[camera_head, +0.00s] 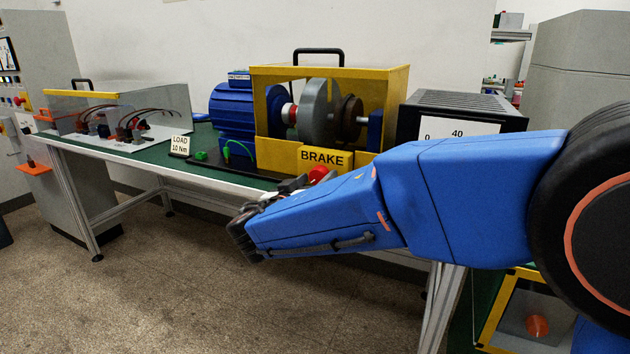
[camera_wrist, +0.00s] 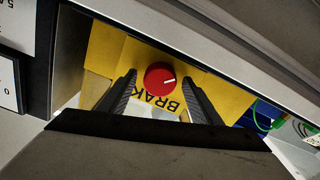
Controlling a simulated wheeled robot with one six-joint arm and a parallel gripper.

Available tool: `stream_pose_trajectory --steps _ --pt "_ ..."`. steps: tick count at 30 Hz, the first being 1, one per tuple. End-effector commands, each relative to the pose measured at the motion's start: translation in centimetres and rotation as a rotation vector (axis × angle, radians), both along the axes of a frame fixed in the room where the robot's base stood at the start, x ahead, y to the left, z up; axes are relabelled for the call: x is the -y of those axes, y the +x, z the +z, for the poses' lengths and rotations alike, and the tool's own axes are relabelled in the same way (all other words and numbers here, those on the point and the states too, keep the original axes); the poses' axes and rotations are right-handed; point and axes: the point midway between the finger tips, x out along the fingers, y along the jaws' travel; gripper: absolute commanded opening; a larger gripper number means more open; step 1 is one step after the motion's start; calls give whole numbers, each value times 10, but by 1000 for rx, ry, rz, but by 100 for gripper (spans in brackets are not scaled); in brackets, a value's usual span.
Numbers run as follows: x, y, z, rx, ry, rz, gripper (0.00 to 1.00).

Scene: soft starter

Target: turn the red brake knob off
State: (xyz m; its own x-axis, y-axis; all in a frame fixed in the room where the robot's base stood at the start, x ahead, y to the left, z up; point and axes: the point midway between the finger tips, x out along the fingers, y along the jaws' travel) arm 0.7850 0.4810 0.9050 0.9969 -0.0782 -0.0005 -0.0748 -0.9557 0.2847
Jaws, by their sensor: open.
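The red brake knob (camera_wrist: 160,76) shows in the wrist view on a yellow panel, with a white pointer mark toward the right of that picture. In the head view the knob (camera_head: 318,174) is partly hidden behind my arm, just below the yellow BRAKE label (camera_head: 325,158). My gripper (camera_wrist: 160,88) is open, one finger on either side of the knob in the wrist view. Whether the fingers touch it I cannot tell.
The yellow guard frame (camera_head: 277,141) stands on the green table beside a blue motor (camera_head: 231,108). A dark box with a dial face (camera_head: 455,128) is to the right. A LOAD 10 Nm sign (camera_head: 180,145) stands left. Green leads lie near the motor. The floor in front is clear.

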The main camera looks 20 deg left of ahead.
Motion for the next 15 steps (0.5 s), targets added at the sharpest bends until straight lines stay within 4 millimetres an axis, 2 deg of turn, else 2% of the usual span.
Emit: stream_pose_trajectory --steps 2,3,8,15 --pt "0 0 0 0 0 0 58" --pt "0 0 0 0 0 0 54" --pt "0 0 0 0 0 0 17" --pt "0 0 0 -1 -11 0 17"
